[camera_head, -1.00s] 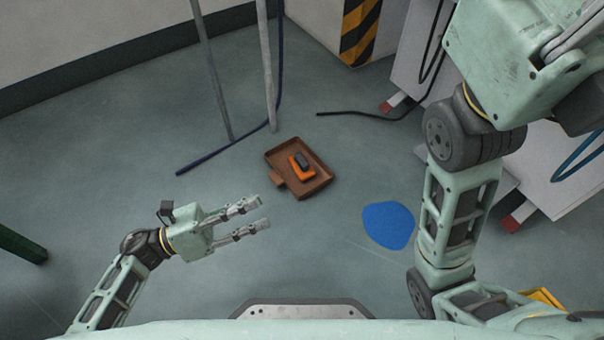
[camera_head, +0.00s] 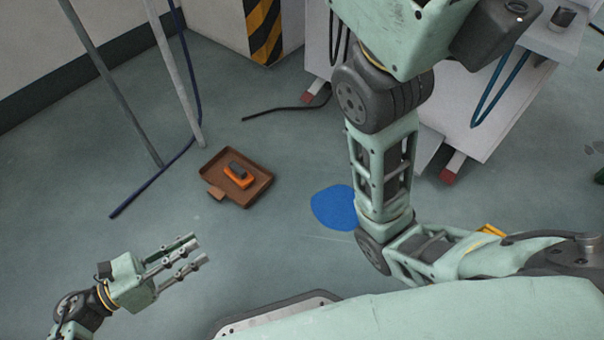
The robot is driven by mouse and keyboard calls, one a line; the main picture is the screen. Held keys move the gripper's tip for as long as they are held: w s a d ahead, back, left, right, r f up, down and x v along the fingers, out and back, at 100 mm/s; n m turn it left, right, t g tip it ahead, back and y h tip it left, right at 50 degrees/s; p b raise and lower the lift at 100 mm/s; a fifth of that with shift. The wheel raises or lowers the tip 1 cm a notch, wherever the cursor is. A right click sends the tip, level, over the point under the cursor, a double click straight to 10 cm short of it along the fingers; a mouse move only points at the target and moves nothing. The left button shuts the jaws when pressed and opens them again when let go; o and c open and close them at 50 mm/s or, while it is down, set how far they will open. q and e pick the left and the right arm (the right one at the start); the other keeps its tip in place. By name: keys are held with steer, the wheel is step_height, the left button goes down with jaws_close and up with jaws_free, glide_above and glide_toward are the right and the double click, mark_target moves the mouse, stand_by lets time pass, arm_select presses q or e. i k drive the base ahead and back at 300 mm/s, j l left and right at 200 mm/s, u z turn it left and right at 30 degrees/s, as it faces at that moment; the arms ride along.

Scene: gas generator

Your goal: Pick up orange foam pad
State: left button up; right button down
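The orange foam pad (camera_head: 240,181) lies in a shallow brown tray (camera_head: 258,194) on the floor, left of the middle of the head view. My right arm comes up through the right half of the picture. Its fingers are out of view.
Two grey poles (camera_head: 173,75) and a dark blue bar (camera_head: 150,184) stand left of the tray. A black cable (camera_head: 287,109) lies behind it. A flat blue patch (camera_head: 334,207) is to its right. A white cabinet (camera_head: 470,115) stands at the right. The floor around the tray is clear.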

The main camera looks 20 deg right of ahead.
mark_target(235, 171)
steer(key=i+j+z, duration=0.15)
steer(key=i+z, duration=0.2)
steer(key=i+j+z, duration=0.3)
steer(key=i, duration=0.15)
